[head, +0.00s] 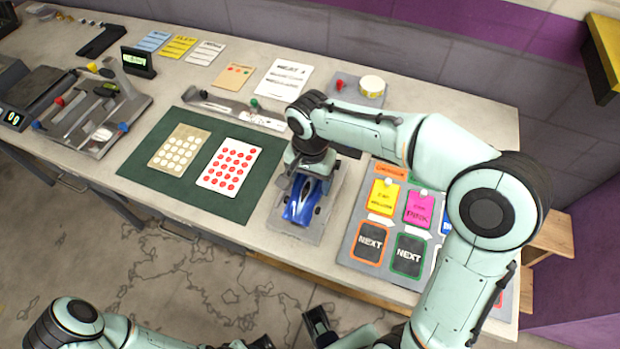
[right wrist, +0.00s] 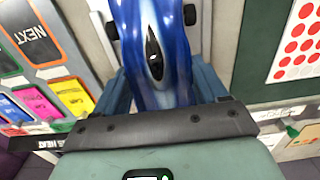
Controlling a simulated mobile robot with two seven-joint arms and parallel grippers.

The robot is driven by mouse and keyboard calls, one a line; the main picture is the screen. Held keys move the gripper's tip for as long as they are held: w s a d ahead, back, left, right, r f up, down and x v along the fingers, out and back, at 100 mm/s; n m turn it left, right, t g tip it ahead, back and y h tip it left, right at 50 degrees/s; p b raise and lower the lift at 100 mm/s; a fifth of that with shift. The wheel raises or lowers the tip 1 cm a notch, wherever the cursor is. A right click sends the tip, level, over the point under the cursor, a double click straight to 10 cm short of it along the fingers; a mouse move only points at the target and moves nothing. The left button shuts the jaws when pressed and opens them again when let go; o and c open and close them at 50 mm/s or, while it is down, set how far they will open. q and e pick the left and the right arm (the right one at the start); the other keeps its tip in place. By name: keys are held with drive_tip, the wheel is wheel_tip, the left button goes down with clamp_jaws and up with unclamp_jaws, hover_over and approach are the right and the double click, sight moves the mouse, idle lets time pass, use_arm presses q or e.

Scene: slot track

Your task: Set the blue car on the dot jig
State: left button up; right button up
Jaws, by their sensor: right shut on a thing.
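The blue car (head: 300,205) is a glossy blue toy with dark wheels and a lighter stripe. My right gripper (head: 305,184) reaches down over its rear and is shut on it. In the right wrist view the car (right wrist: 156,50) lies between the two blue-grey fingers. The car is over a flat grey plate (head: 286,229), which I take to be the dot jig. Any dots under the car are hidden, and I cannot tell whether the car touches the plate. My left arm shows at the bottom of the head view; its jaw state is unclear.
A green mat (head: 188,190) with a beige dot card (head: 179,148) and a red-dot card (head: 229,167) lies left of the plate. A grey board (head: 349,243) with NEXT cards lies to the right. A metal tool tray (head: 95,130) stands far left.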

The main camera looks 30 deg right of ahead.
sight(310, 179)
drive_tip(key=shift+f+b, duration=0.4)
drive_tip(key=shift+f, duration=0.1)
drive_tip(key=o, duration=1.2)
drive_tip(key=shift+c, duration=0.2)
drive_tip(key=shift+r+p, duration=0.3)
drive_tip(key=shift+r, duration=0.05)
wheel_tip(310, 179, up, 12)
drive_tip(key=p, duration=0.2)
drive_tip(key=shift+r, duration=0.25)
drive_tip(key=shift+f, duration=0.1)
